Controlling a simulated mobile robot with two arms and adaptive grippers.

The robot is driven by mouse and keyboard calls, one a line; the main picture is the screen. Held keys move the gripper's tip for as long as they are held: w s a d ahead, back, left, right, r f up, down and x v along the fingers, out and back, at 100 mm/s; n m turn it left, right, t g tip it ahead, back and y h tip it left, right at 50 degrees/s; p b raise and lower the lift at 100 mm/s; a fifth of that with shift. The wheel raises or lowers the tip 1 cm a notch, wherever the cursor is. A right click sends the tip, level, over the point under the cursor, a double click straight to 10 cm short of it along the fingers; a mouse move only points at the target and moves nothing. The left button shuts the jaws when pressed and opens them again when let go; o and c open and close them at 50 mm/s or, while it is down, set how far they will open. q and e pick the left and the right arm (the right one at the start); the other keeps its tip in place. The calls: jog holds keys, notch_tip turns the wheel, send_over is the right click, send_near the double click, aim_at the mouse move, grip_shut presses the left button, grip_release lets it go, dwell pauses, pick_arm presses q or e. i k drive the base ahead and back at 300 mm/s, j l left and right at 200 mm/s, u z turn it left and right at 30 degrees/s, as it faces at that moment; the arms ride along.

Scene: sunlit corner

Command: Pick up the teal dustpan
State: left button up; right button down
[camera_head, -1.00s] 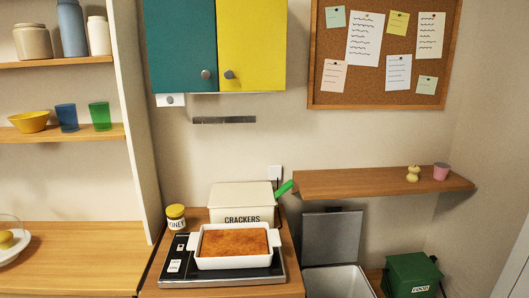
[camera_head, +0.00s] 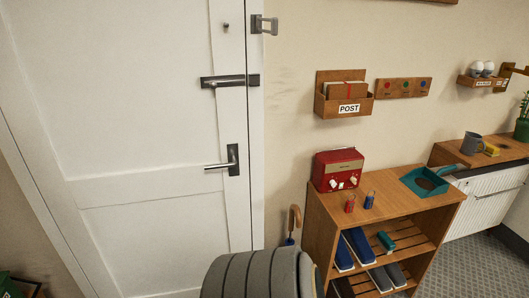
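The teal dustpan (camera_head: 425,181) lies on the top of a wooden shoe cabinet, near its right back part. Its handle points to the upper right, towards the wall and the radiator shelf. Neither of my grippers is in view.
The wooden cabinet (camera_head: 384,203) also bears a red radio (camera_head: 337,169) and small red and blue items. Shoes lie on its slats. A rounded grey object (camera_head: 258,274) and an umbrella handle (camera_head: 294,218) stand left of it. A white door (camera_head: 140,130) fills the left.

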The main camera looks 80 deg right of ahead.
aim_at(425, 183)
jog(key=z, duration=2.45)
